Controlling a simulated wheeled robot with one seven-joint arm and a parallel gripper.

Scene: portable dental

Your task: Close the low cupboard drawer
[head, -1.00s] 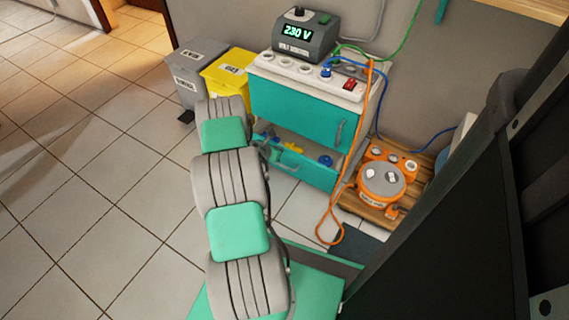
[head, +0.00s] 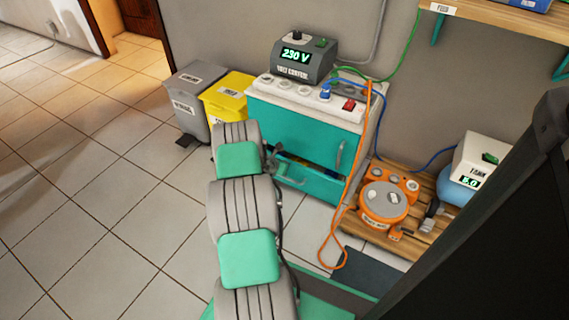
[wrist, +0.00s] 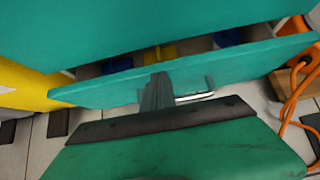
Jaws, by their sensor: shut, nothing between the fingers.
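The low cupboard drawer (head: 312,184) is a teal drawer at the bottom of the white cabinet and stands partly open. Its front (wrist: 110,90) spans the wrist view, with a narrow gap above it showing blue and yellow items (wrist: 160,52) inside. A pale bar handle (wrist: 195,97) is on the front.
An orange unit (head: 385,200) and a hanging orange cable (head: 347,225) are at the right. Grey (head: 190,100) and yellow (head: 222,102) bins stand left. Tiled floor is clear further left.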

